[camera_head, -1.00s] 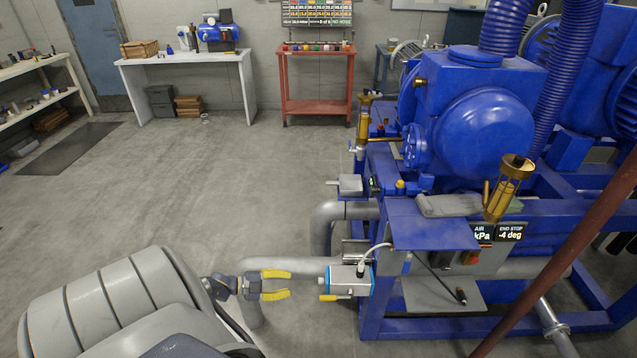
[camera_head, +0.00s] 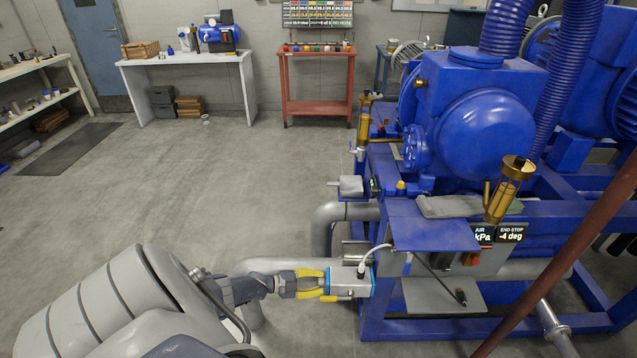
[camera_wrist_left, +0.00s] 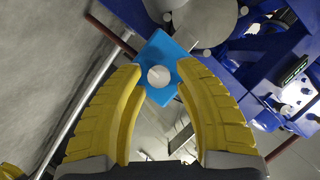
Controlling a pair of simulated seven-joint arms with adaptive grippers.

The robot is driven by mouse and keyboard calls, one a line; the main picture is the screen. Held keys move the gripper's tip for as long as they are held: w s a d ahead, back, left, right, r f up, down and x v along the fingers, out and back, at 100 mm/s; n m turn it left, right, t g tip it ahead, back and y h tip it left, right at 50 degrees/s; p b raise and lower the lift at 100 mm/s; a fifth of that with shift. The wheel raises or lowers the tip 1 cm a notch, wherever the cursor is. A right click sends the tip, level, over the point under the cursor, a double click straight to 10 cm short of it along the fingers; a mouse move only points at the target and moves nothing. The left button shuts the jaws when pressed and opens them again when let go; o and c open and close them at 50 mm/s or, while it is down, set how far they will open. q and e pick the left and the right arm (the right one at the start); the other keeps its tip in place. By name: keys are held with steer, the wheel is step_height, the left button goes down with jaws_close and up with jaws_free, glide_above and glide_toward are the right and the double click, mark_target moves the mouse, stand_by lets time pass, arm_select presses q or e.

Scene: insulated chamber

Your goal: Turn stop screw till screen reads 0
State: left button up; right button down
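The end stop screen (camera_head: 511,235) reads -4 deg. The stop screw (camera_wrist_left: 159,76) shows in the left wrist view as a pale round head on a blue end plate (camera_wrist_left: 160,48). That plate belongs to a silver box (camera_head: 349,281) on the blue machine frame. My left gripper (camera_head: 325,283) points at the plate, its yellow fingertips close to it. In the left wrist view the fingers of my left gripper (camera_wrist_left: 160,70) are apart, with the screw head between the tips. Contact with the screw cannot be told. In the head view the fingers hide the screw.
A yellow lever (camera_head: 338,298) sits just below the box, near the lower finger. A white cable (camera_head: 373,254) rises from the box top. A grey pipe (camera_head: 285,265) runs behind the gripper. The floor (camera_head: 230,190) to the left is clear.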

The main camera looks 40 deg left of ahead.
arm_select(q)
steer(key=shift+c, duration=0.4)
jaws_close()
stand_by(0.4)
steer(key=shift+w+n+g+h, duration=0.1)
steer(key=shift+n+g+h, duration=0.35)
steer(key=shift+n, duration=0.55)
steer(key=shift+w+n+g+h, duration=0.1)
steer(key=shift+n+g+h, duration=0.15)
steer(key=shift+n+g, duration=0.6)
steer(key=shift+r+n, duration=0.1)
steer(key=shift+n, duration=0.55)
steer(key=shift+o, duration=0.4)
jaws_free()
